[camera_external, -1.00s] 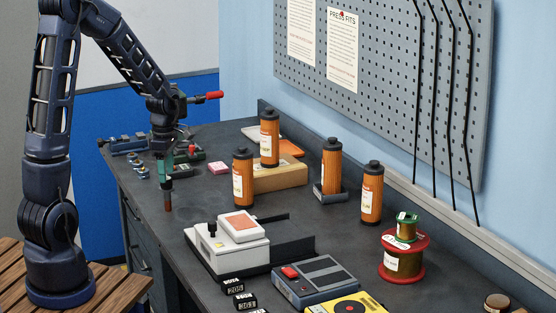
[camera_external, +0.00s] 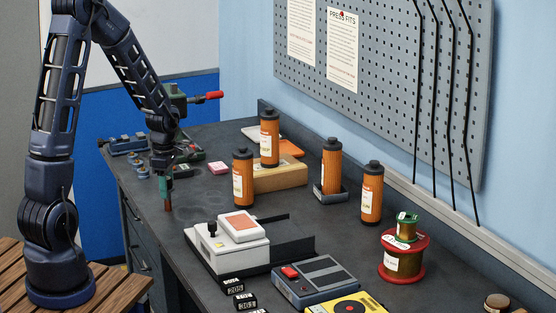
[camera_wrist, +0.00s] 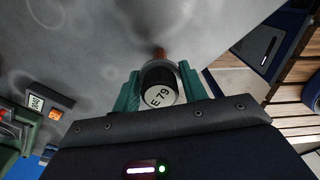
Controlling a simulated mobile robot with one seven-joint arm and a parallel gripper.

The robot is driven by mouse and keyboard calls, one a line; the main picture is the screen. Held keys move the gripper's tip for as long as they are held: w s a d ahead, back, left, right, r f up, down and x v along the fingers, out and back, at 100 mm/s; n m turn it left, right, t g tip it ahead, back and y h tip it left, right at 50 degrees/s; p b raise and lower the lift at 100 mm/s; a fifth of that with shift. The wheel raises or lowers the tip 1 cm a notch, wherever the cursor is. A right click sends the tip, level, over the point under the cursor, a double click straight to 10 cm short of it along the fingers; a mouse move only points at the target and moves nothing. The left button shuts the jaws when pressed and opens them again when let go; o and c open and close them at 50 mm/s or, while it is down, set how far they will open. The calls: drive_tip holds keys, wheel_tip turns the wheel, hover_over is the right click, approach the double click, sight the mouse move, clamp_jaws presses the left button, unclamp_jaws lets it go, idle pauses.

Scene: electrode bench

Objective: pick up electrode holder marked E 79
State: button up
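The electrode holder marked E 79 (camera_wrist: 160,97) shows in the wrist view as a dark round body with a white end label, between the green fingers of my gripper (camera_wrist: 160,88). A copper-coloured tip shows beyond it. In the external view, my gripper (camera_external: 165,186) points down around the holder's upper part, near the bench's left edge. The holder's brown lower end (camera_external: 168,206) shows below the fingers, upright at the bench top. The fingers lie close along both sides of the holder; I cannot tell whether they press on it.
A white instrument (camera_external: 235,249) stands to the right on the bench (camera_external: 203,213). Several orange cylinders (camera_external: 243,180) stand farther right, one on a wooden block (camera_external: 280,178). Small blocks and a green device lie behind my gripper. Bare bench lies between it and the instrument.

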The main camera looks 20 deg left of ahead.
drive_tip(key=shift+c, duration=1.1)
drive_tip(key=shift+r, duration=0.1)
